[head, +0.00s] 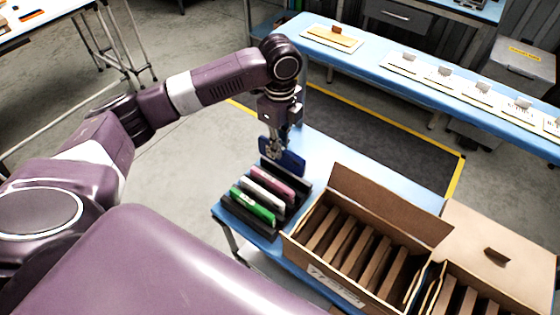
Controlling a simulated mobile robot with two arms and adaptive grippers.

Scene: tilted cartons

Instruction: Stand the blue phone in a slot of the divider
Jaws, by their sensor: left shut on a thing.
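My left gripper (272,152) comes down from above and is shut on the blue phone (291,161). The phone shows as a dark blue slab at the far end of a black rack (236,208) that holds a pink phone (273,181), a white phone (263,193) and a green phone (253,206). Whether the blue phone touches the rack cannot be told. An open carton with brown dividers (350,243) stands to the right on the blue table (318,150). Its slots look empty. My right gripper is not in view.
A second carton with dividers (500,262) stands at the right edge, its flap (497,226) folded out beside the first carton's raised flap (390,203). A long blue bench (400,78) with several small items runs behind. Bare table shows behind the rack.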

